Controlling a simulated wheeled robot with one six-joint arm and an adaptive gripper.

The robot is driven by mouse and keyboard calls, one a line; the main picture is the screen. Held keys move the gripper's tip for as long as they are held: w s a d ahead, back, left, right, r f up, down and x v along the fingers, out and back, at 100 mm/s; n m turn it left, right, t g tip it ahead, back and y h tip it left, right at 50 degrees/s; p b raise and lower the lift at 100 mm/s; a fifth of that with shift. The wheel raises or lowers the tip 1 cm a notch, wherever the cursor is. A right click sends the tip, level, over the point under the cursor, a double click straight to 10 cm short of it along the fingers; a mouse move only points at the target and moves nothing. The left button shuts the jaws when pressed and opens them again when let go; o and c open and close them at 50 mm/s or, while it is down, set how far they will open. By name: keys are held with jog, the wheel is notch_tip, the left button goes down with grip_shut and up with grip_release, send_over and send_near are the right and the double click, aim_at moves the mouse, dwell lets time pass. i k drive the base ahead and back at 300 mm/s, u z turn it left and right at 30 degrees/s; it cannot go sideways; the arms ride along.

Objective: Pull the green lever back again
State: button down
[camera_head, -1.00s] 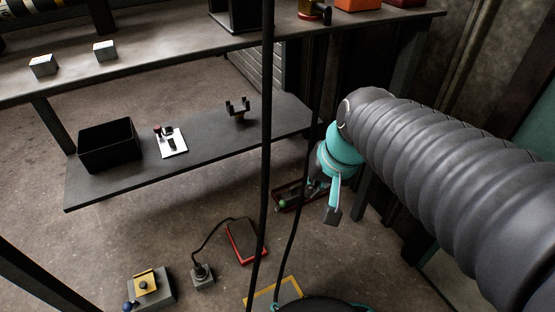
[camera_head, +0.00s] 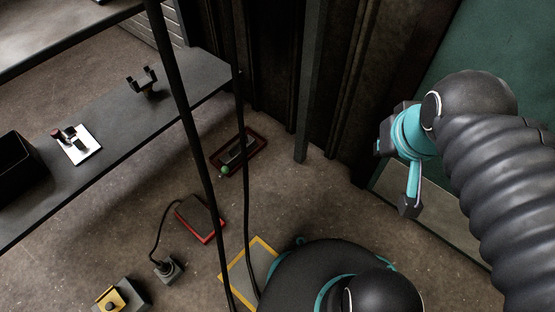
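The green lever's round knob (camera_head: 225,171) shows at the front left end of a dark red rectangular frame (camera_head: 257,161) on the floor, left of the picture's middle. A greyish bar lies inside the frame. The way the lever leans is too small to tell. My gripper (camera_head: 404,205) is at the right, below the teal wrist, well apart from the lever in the picture. Its fingers are mostly hidden or seen edge-on, so I cannot tell whether they are open. I see nothing held in it.
A red-edged pedal (camera_head: 200,219), a grey cabled box (camera_head: 168,270) and a yellow-topped box (camera_head: 110,298) are on the floor. A low shelf (camera_head: 110,135) is at left. Dark cables hang in front. A dark post (camera_head: 306,110) stands behind the lever.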

aim_at(224, 170)
jog(key=z, duration=0.5)
jog(key=k, duration=1)
jog(key=u, duration=1.65)
jog(key=i, duration=0.5)
jog(key=z, duration=0.05)
